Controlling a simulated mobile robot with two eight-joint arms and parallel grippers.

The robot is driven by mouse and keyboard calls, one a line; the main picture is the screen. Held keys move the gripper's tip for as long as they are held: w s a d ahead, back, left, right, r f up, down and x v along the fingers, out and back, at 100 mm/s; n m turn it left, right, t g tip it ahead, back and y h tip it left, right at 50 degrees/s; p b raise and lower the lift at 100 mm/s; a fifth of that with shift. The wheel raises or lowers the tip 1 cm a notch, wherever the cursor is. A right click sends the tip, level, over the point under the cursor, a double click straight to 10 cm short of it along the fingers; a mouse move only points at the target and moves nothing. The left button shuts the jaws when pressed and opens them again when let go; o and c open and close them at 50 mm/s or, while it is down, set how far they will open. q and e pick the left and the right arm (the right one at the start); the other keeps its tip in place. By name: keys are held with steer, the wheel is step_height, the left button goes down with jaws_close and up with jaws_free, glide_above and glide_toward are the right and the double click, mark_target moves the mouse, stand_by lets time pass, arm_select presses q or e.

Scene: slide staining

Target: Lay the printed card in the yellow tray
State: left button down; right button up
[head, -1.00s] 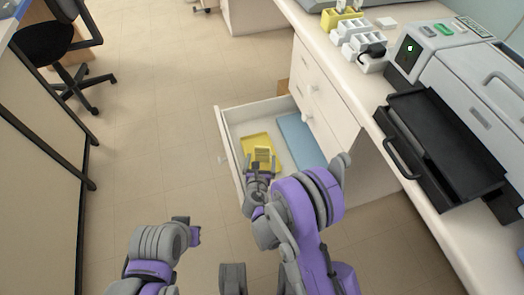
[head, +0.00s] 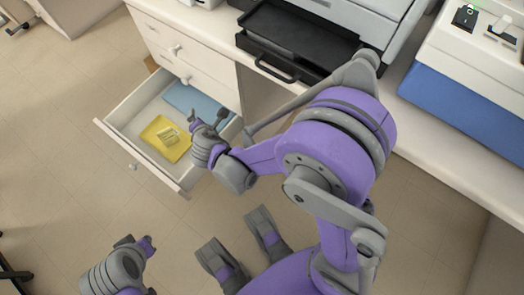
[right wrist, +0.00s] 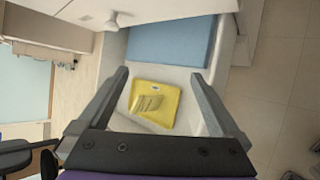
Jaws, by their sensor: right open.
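The yellow tray (head: 152,132) lies in the open drawer, and it also shows in the right wrist view (right wrist: 168,92). The printed card (head: 168,135), pale yellow with dark print, lies within the tray, a little askew to its sides; the right wrist view shows it (right wrist: 148,104) too. My right gripper (head: 207,114) is open and empty, above the drawer to the right of the tray. In the right wrist view its fingers (right wrist: 160,78) frame the tray and card without touching them. My left gripper (head: 149,242) is low at the left, away from the drawer; its jaws are unclear.
The open drawer (head: 118,138) also holds a flat blue thing (head: 193,97) behind the tray. Above it, the counter carries a machine with a black tray (head: 300,40) and handle jutting out. A blue-fronted box (head: 460,110) stands at the right.

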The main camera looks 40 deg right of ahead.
steer(key=s+d+r+m+g+y, duration=0.1)
steer(key=s+d+r+m+g, duration=0.1)
steer(key=s+m, duration=0.8)
steer(key=s+d+r+m+g+y, duration=0.1)
steer(key=s+d+r+m+g, duration=0.2)
steer(key=s+m, duration=0.7)
steer(key=s, duration=0.3)
steer(key=shift+s+d+r+m+y, duration=0.35)
steer(key=shift+r+m+y, duration=0.05)
